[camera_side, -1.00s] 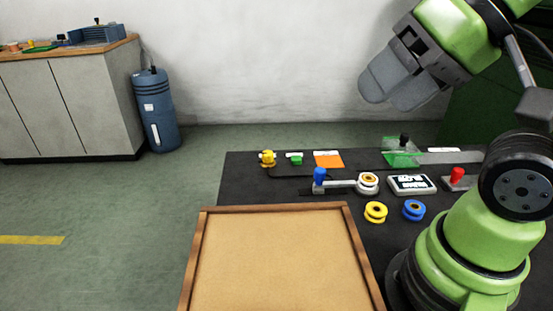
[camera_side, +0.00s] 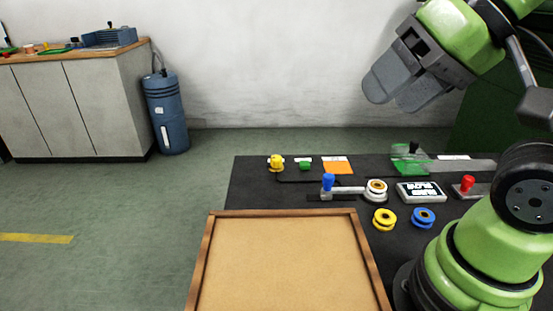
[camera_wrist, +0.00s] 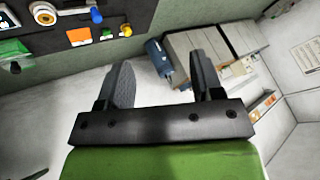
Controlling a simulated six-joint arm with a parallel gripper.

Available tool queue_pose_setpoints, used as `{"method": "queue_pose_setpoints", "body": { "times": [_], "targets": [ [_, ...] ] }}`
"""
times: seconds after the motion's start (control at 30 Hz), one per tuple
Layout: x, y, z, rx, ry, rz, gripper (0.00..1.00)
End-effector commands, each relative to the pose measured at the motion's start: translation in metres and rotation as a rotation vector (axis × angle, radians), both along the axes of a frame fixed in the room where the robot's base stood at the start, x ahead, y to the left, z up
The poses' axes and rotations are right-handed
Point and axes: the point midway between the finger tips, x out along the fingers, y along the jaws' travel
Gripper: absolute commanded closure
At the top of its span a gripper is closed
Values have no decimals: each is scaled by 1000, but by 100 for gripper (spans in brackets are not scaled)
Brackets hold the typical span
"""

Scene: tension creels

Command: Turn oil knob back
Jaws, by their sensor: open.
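I cannot read any label that marks the oil knob. A yellow knob (camera_side: 276,162) stands at the back left of the dark table, with a small green knob (camera_side: 305,166) to its right. They also show in the wrist view, the yellow knob (camera_wrist: 126,30) and the green knob (camera_wrist: 106,32) near the top. My gripper (camera_side: 388,97) is high above the back of the table, well apart from both knobs. In the wrist view my gripper (camera_wrist: 161,68) has its two fingers spread, with nothing between them.
A blue-handled lever (camera_side: 328,182), a display box (camera_side: 418,192), a red-handled lever (camera_side: 467,184) and a clear green cover (camera_side: 409,160) stand on the table. Yellow (camera_side: 384,218) and blue (camera_side: 423,217) spools lie in front. A wood-framed board (camera_side: 284,212) fills the front left.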

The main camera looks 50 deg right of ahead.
Motion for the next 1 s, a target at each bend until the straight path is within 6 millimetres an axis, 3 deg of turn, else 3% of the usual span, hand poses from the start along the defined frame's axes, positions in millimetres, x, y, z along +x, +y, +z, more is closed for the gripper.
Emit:
{"method": "queue_pose_setpoints", "body": {
  "times": [0.23,0.43,0.57,0.7,0.9,1.0],
  "targets": [
    [81,-22,6,-82,58,-22,40],
    [160,-50,-19,-153,110,-30,40],
    [206,-72,-53,-197,146,-28,40],
    [247,-97,-103,-239,184,-20,40],
    [279,-124,-172,-280,224,-7,40],
    [286,-132,-194,-291,235,-2,40]
  ]
}}
